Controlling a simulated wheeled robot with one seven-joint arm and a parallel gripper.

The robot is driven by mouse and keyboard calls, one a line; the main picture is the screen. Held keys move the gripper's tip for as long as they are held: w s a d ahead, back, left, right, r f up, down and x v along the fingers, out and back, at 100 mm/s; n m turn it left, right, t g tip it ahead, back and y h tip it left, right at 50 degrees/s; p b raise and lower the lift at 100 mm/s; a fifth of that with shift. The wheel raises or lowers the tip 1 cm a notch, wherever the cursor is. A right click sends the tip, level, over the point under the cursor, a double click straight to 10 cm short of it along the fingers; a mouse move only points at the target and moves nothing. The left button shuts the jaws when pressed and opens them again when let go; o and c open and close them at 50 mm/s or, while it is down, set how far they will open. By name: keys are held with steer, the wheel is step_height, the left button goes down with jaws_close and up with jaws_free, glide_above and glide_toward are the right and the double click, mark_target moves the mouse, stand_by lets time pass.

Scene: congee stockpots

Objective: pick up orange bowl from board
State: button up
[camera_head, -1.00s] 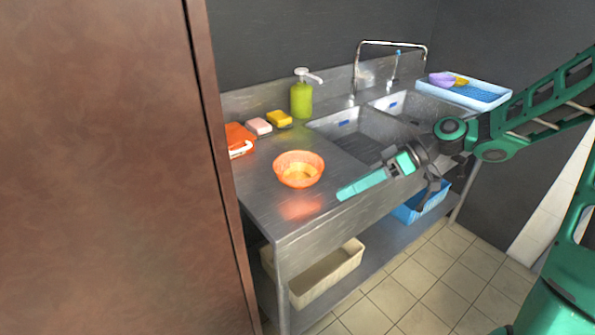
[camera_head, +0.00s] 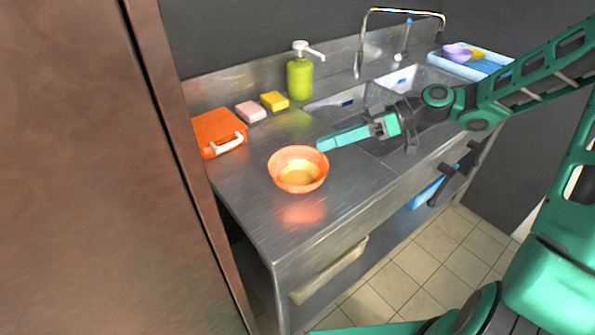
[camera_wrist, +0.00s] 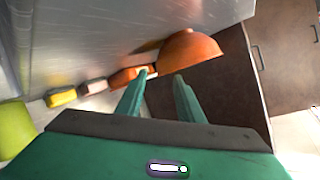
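The orange bowl (camera_head: 283,178) stands upright on the steel counter (camera_head: 245,208), near its front edge; no separate board shows under it. In the wrist view the bowl (camera_wrist: 190,50) lies just beyond the fingertips, a little to the right. My gripper (camera_head: 321,144) reaches in from the right, its fingertips just beside and behind the bowl's right rim in the head view. In the wrist view its two green fingers (camera_wrist: 161,72) are apart with nothing between them. I cannot tell whether a finger touches the bowl.
An orange flat object with a white handle (camera_head: 218,130), a pink sponge (camera_head: 251,111), a yellow sponge (camera_head: 274,101) and a green soap bottle (camera_head: 300,78) line the back. Sink basins (camera_head: 345,103) lie behind my gripper. A brown panel (camera_head: 80,180) stands close at left.

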mark_target(311, 150)
steer(key=x, duration=0.2)
steer(key=shift+a+f, duration=0.15)
steer(key=shift+a, duration=0.2)
steer(key=shift+s+x, duration=0.15)
steer(key=shift+x, duration=1.2)
steer(key=shift+s+x, duration=0.1)
steer(key=shift+x, duration=1.2)
steer(key=shift+d, duration=0.1)
jaws_close()
